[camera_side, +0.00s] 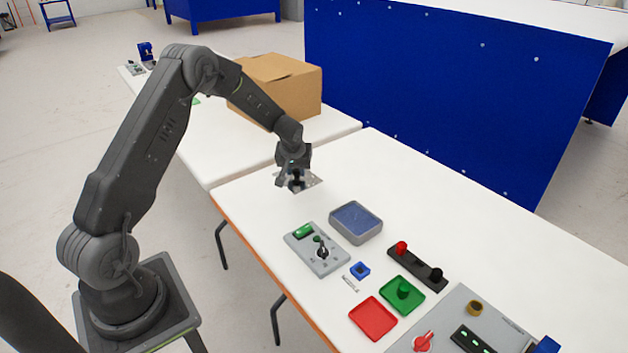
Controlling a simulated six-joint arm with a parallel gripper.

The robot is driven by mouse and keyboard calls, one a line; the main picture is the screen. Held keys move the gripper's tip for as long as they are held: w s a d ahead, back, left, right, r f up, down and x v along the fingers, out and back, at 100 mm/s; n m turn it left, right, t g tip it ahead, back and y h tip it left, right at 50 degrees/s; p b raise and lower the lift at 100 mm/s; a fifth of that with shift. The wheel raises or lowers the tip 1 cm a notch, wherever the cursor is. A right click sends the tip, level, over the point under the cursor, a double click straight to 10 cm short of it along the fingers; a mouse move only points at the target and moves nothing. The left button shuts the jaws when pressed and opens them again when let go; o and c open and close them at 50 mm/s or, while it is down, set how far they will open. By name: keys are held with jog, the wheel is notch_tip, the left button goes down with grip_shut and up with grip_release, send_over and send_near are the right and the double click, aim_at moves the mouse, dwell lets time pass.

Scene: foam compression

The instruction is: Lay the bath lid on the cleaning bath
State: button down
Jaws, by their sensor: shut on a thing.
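The cleaning bath (372,233) is a grey open box with blue inside, standing on the white table right of and nearer than my gripper. The bath lid (311,181) is a thin, light grey plate with a dark knob in its middle. My gripper (296,178) points down and is shut on the lid, apparently by its knob. The gripper and lid are behind and left of the bath, apart from it. The fingers hide part of the lid, and I cannot tell how high it is above the table.
A grey panel with a lever (302,258) stands close left of the bath. A cardboard box (295,95) stands behind.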

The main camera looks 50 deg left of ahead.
jog(key=s+a+r, duration=0.2)
jog(key=s, duration=0.1)
jog(key=shift+a+r, duration=0.2)
jog(key=shift+a, duration=0.1)
jog(key=shift+d+r, duration=0.2)
jog(key=shift+r, duration=0.05)
jog(key=w+d+r, duration=0.1)
jog(key=d+r, duration=0.1)
jog(key=d, duration=0.4)
jog(key=w+d+r, duration=0.2)
jog(key=d+r, duration=0.1)
jog(key=d, duration=0.3)
jog(key=shift+w+d+f, duration=0.95)
jog(key=shift+d+f, duration=0.8)
jog(key=shift+f, duration=0.15)
jog(key=shift+w+d+f, duration=0.95)
jog(key=shift+d+f, duration=0.75)
jog(key=shift+f, duration=0.15)
jog(key=shift+w+d+f, duration=0.95)
jog(key=shift+d+f, duration=0.8)
jog(key=shift+f, duration=0.15)
jog(key=shift+f, duration=0.1)
jog(key=shift+f, duration=0.25)
jog(key=c, duration=0.9)
grip_release()
jog(key=shift+o, duration=0.2)
